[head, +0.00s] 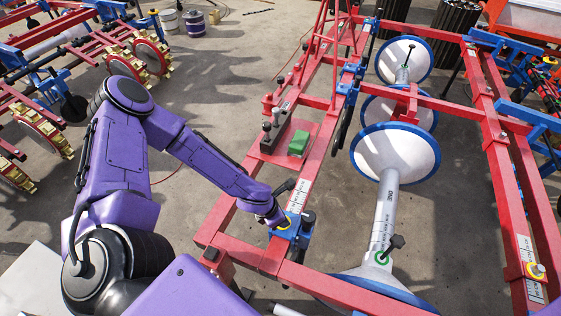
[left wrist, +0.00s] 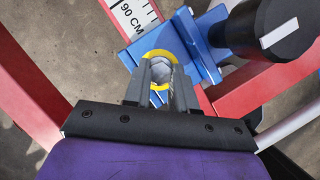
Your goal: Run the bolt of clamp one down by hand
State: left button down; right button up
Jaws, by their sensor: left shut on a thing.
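Clamp one appears to be the blue clamp (head: 302,232) on the red frame bar, at the end of my left arm. The clamp also shows in the left wrist view (left wrist: 207,62), beside a scale marked 90 CM. Its bolt (left wrist: 161,73) has a grey head inside a yellow ring. My left gripper (head: 281,222) reaches down onto the clamp. In the left wrist view its fingers (left wrist: 160,84) stand on both sides of the bolt head and are shut on it. How far the bolt is screwed in cannot be told. My right gripper is not in view.
A black knob (left wrist: 266,30) with a white mark stands close beside the clamp. White discs with blue rims (head: 395,153) lie to the right.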

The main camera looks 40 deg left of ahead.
pick_arm(q)
jog(key=m+p, duration=0.1)
jog(key=m, duration=0.1)
jog(key=m+g+h+p, duration=0.1)
jog(key=m+p, duration=0.2)
jog(key=shift+w+a+r+m+g, duration=0.1)
jog(key=shift+a+r+m+g, duration=0.05)
jog(key=shift+r+m+g, duration=0.2)
jog(key=m+p, duration=0.1)
jog(key=m+h+p, duration=0.1)
jog(key=shift+f+m+g, duration=0.25)
jog(key=shift+m+g, duration=0.1)
jog(key=shift+w+m+g, duration=0.15)
jog(key=shift+m+g, duration=0.25)
jog(key=shift+m, duration=0.5)
jog(key=m+g, duration=0.1)
jog(key=m, duration=0.1)
jog(key=shift+f+m, duration=0.15)
jog(key=shift+m, duration=0.25)
jog(key=m+g, duration=0.1)
jog(key=m, duration=0.1)
jog(key=shift+w+m, duration=0.1)
jog(key=shift+m, duration=0.2)
jog(key=m+g+b, duration=0.1)
jog(key=m, duration=0.2)
jog(key=shift+w+m, duration=0.1)
jog(key=shift+m, duration=0.2)
jog(key=shift+m+g+y+b, duration=0.6)
jog(key=shift+m+g, duration=0.1)
jog(key=shift+m, duration=0.8)
